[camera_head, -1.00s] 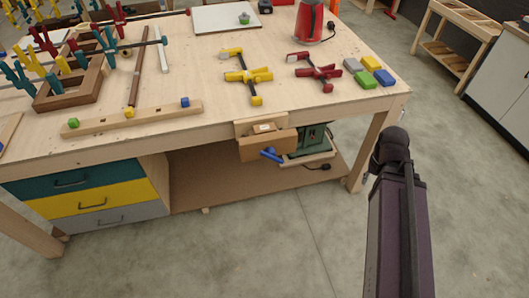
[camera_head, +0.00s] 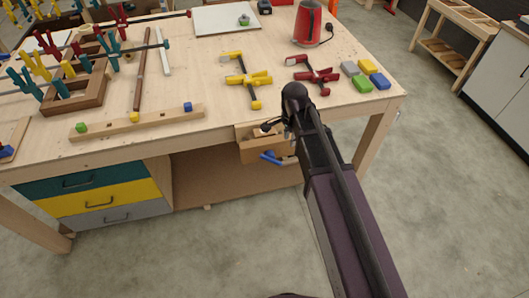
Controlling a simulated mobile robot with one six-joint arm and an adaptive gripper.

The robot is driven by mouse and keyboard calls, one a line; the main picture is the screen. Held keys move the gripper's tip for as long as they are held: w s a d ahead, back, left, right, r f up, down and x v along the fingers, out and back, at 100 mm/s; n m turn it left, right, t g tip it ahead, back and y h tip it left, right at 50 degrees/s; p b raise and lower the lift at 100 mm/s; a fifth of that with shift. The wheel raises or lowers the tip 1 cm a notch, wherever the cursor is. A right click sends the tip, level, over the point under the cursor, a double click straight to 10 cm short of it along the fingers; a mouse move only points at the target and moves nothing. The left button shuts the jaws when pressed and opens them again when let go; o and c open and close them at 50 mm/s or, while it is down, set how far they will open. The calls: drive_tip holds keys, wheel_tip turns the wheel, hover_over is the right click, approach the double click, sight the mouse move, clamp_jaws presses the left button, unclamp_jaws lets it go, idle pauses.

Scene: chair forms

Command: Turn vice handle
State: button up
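The wooden vice (camera_head: 250,153) is fixed to the front edge of the workbench, below its top. Its blue handle (camera_head: 270,158) sticks out at the front of the vice's jaw. My arm reaches up from the lower right and hides the right part of the vice area. My gripper (camera_head: 268,127) shows only as a small dark shape at the arm's far end, over the top of the vice and above the blue handle. It looks apart from the handle. Its fingers are too small to tell open from shut.
On the workbench (camera_head: 215,130) lie yellow clamps (camera_head: 248,78), red clamps (camera_head: 312,75), coloured blocks (camera_head: 362,84) and a long wooden bar (camera_head: 135,124). A red kettle-like container (camera_head: 306,22) stands behind. The floor at the front right is clear.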

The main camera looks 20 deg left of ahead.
sight(264, 155)
drive_tip(key=s+a+r+m+p, duration=0.1)
drive_tip(key=a+r+m, duration=0.1)
drive_tip(key=a, duration=0.7)
drive_tip(key=shift+m, duration=0.3)
drive_tip(key=shift+f, duration=0.25)
wheel_tip(264, 155, down, 13)
drive_tip(key=b, duration=1.3)
drive_tip(key=shift+f, duration=0.2)
clamp_jaws()
drive_tip(key=shift+d, duration=0.2)
drive_tip(key=shift+a, duration=0.1)
